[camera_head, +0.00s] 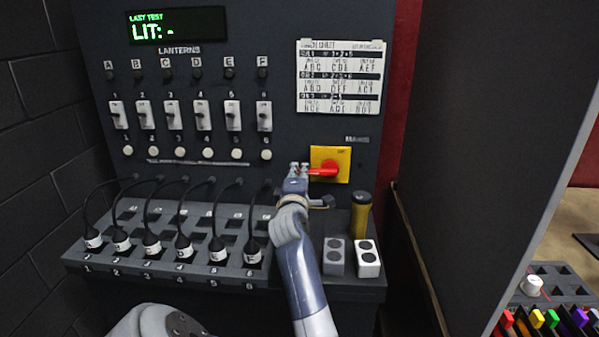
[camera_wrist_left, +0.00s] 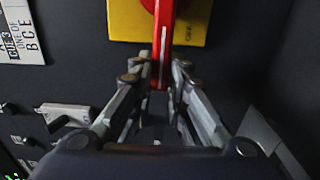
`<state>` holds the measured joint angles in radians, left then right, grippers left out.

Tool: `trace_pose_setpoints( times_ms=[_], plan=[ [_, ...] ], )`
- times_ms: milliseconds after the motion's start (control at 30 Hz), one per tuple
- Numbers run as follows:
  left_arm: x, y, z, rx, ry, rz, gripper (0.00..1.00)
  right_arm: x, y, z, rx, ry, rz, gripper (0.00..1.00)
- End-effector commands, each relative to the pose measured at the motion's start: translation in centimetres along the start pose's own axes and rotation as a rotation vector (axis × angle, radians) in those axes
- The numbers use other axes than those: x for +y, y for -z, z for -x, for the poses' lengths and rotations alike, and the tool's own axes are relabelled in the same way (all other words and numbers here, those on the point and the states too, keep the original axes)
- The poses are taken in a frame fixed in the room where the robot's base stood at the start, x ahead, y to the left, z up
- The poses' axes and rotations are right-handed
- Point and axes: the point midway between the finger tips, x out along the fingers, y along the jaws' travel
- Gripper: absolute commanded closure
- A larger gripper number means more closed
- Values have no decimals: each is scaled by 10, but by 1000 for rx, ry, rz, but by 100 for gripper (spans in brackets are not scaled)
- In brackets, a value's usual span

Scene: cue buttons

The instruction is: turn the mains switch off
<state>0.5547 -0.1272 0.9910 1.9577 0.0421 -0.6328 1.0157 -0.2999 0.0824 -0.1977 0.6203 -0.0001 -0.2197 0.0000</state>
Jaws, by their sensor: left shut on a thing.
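The mains switch is a red rotary handle (camera_head: 322,171) on a yellow plate (camera_head: 344,158), at the right of the dark panel. In the head view the handle lies about level, its free end pointing left. My left gripper (camera_head: 299,170) is at that free end. In the left wrist view the fingers (camera_wrist_left: 161,66) are shut on the red handle (camera_wrist_left: 164,35), one on each side. Part of the yellow plate (camera_wrist_left: 195,22) shows there with a small dark label, hard to read. My right gripper is not in view.
Left of the switch are several white lantern switches (camera_head: 173,116), round buttons and a green display (camera_head: 177,26). Below, a shelf holds several cabled plugs (camera_head: 184,249). A yellow-and-black cylinder (camera_head: 360,214) and two blocks with round marks (camera_head: 368,257) stand right of my arm.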

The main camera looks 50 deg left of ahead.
Motion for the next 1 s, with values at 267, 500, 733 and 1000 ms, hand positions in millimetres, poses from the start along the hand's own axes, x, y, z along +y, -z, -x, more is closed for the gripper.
trace_pose_setpoints(
  times_ms=[267, 500, 733, 1000],
  plan=[
    [-2, 0, 0, -1, 3, 17, 100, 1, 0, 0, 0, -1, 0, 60],
    [-3, 0, 0, -1, 3, 17, 79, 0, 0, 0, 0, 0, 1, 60],
    [-2, 0, 0, 0, 2, 14, 65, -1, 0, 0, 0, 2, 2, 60],
    [8, 0, 0, 1, -4, 15, 65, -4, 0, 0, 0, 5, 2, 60]
  ],
)
